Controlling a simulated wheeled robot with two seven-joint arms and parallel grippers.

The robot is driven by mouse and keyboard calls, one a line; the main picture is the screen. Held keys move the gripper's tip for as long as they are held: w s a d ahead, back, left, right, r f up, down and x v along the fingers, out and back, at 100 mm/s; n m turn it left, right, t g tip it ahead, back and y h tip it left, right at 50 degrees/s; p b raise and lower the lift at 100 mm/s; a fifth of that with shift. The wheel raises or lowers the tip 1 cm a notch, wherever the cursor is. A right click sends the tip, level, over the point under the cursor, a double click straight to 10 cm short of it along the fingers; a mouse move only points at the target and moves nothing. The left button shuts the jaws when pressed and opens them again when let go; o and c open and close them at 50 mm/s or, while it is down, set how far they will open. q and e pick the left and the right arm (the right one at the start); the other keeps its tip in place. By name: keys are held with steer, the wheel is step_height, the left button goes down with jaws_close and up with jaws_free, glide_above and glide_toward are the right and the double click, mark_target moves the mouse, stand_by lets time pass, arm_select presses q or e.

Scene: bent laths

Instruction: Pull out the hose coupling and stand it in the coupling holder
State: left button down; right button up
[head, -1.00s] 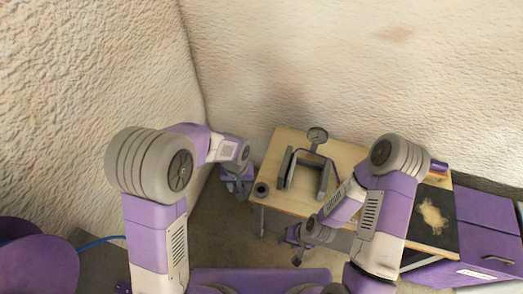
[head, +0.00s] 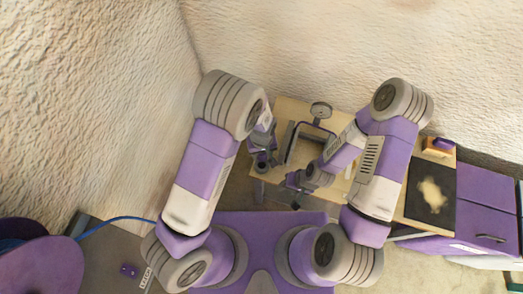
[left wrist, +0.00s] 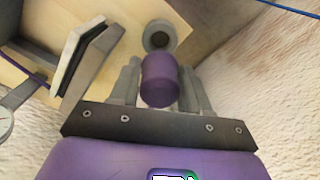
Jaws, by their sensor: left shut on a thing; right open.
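My left gripper (head: 262,152) is at the front left corner of the wooden table, its fingers shut on a purple cylinder, which I take to be the hose coupling (left wrist: 160,82). In the left wrist view the coupling sits between the two grey fingers. Just beyond it is a grey ring with a dark hole, apparently the coupling holder (left wrist: 158,36); the ring looks empty. The coupling overlaps its near edge in the picture, and I cannot tell the height between them. In the head view the gripper largely hides both. My right gripper (head: 297,198) is open at the table's front edge.
A grey upright bracket (left wrist: 92,62) stands on the table (left wrist: 30,82) beside the holder, with a round gauge (head: 321,110) behind it. A black mat (head: 430,215) with a tan patch lies at the right, next to a purple cabinet (head: 487,215). A blue hose (head: 118,221) runs at left.

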arm_select(q)
steer(key=shift+f+b, duration=2.4)
steer(key=shift+f, duration=0.8)
steer(key=shift+f, duration=0.1)
steer(key=shift+f+b, duration=0.75)
steer(key=shift+f, duration=0.2)
stand_by(0.3)
jaws_free()
stand_by(0.4)
steer(key=shift+r, duration=0.1)
